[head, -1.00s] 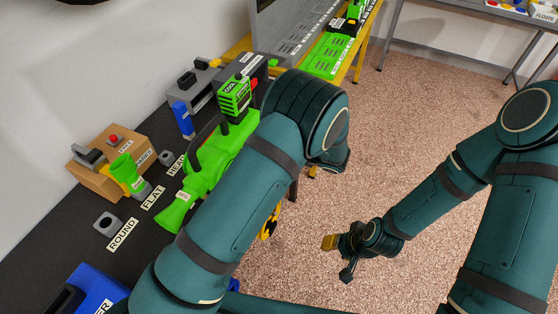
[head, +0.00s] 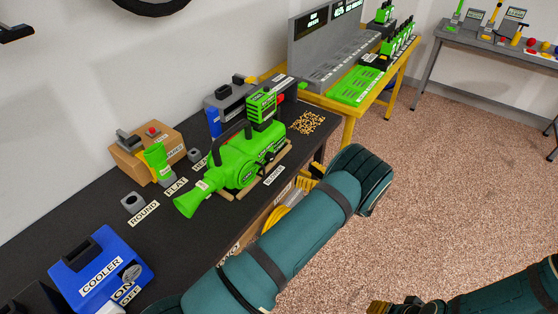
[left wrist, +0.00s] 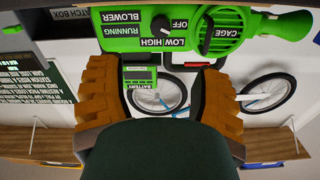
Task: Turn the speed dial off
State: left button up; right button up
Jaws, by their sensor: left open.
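The speed dial (left wrist: 160,24) is a black round knob on the side of the green blower (left wrist: 248,45). It shows upside down at the top of the left wrist view, beside the printed words OFF, LOW and HIGH. I cannot tell its exact setting. In the head view the blower (head: 228,164) lies on the dark bench. My left gripper (left wrist: 160,80) is open, with nothing visible between its brown ribbed fingers. It faces the blower's side and appears apart from the dial. My right gripper (head: 380,307) is partly cut off at the bottom edge of the head view.
On the bench (head: 60,228) stand a blue cooler box (head: 75,270), a cardboard box (head: 140,160) and a grey-blue tool (head: 225,100). A yellow-framed table (head: 350,120) stands behind. The carpet (head: 440,180) to the right is clear.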

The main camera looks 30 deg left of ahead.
aim_at(273, 157)
pick_arm(q)
jog(key=a, duration=0.8)
jog(key=w+a, duration=0.1)
jog(key=a, duration=0.3)
jog(key=shift+a, duration=0.4)
grip_shut()
